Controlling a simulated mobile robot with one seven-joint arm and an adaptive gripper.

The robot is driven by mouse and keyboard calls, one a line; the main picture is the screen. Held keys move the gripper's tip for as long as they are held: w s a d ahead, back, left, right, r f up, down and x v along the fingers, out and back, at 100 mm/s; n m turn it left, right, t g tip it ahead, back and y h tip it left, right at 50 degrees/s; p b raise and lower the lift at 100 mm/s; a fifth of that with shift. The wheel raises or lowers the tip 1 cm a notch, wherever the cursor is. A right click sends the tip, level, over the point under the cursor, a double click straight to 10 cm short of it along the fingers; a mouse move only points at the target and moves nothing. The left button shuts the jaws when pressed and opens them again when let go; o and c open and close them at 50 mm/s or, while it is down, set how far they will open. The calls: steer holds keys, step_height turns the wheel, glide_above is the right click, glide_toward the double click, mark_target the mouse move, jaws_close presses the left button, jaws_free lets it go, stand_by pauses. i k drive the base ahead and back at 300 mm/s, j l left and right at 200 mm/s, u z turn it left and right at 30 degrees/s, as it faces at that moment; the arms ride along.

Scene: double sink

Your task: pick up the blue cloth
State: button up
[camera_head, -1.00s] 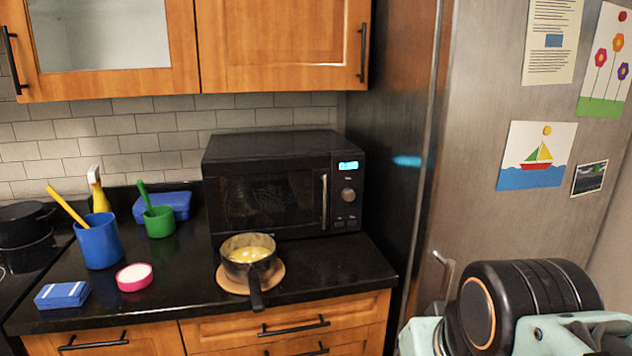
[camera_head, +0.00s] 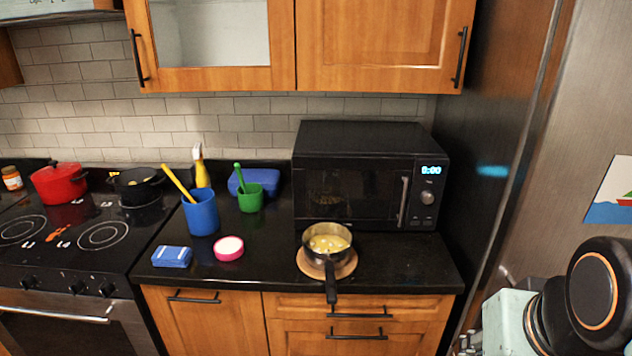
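The blue cloth (camera_head: 172,257) looks like a small folded block with white stripes. It lies flat at the front left of the black counter (camera_head: 262,283), close to the stove side. Nothing covers it. Part of my arm shows at the lower right, far from the cloth. My gripper is outside the view.
Near the cloth are a pink round container (camera_head: 229,249), a blue cup (camera_head: 201,213), a green cup (camera_head: 250,199) and a yellow bottle (camera_head: 201,170). A pan (camera_head: 327,241) sits before the microwave (camera_head: 366,178), its handle over the edge. The stove (camera_head: 72,235) is left.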

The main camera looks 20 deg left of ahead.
mark_target(167, 255)
steer(key=u, duration=1.75)
